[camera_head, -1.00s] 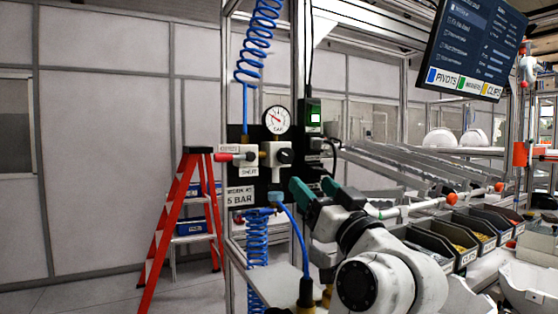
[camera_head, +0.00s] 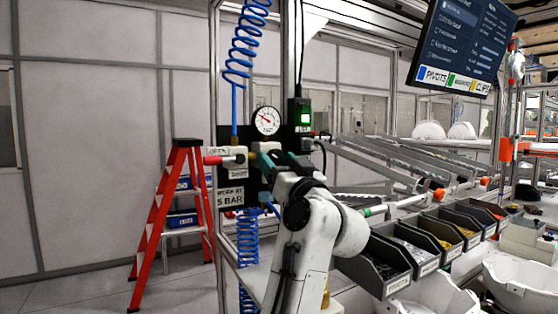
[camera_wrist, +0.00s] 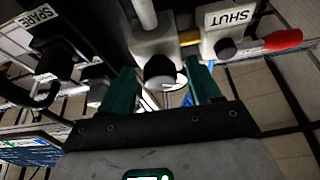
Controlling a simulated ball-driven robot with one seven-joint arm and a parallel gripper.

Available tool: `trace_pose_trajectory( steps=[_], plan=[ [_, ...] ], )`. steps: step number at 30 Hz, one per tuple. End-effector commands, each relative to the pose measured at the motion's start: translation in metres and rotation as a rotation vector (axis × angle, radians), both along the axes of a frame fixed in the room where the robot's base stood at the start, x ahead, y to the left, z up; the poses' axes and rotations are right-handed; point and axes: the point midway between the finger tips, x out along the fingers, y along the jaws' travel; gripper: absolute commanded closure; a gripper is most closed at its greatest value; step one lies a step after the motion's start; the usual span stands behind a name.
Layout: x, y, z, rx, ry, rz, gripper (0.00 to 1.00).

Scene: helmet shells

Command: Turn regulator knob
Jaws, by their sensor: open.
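The regulator knob (camera_wrist: 160,71) is a black round knob on a pale regulator body (camera_wrist: 153,38) in the wrist view. My gripper (camera_wrist: 161,84) is open, with one green finger on each side of the knob. I cannot tell whether either finger touches it. In the head view my gripper (camera_head: 282,160) is at the dark panel, just below the round pressure gauge (camera_head: 266,120), and hides the knob. The gauge needle points to the upper left.
A red-handled valve (camera_head: 214,160) with a SHUT label sits left of the regulator; it also shows in the wrist view (camera_wrist: 283,40). A blue coiled hose (camera_head: 241,50) hangs above. A red stepladder (camera_head: 172,220) stands left, and bins (camera_head: 398,268) line the right.

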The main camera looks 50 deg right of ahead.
Motion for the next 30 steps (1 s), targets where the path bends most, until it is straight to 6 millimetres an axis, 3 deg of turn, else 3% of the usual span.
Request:
trace_pose_trajectory(
  steps=[6,23,30],
  plan=[
    [-0.0001,-0.0001,-0.0001,0.0,0.0,0.0,0.38],
    [-0.0003,0.0001,-0.0001,0.0,0.0,0.0,0.92],
    [0.0,0.0005,0.0,0.017,-0.004,0.001,0.93]
  ],
)
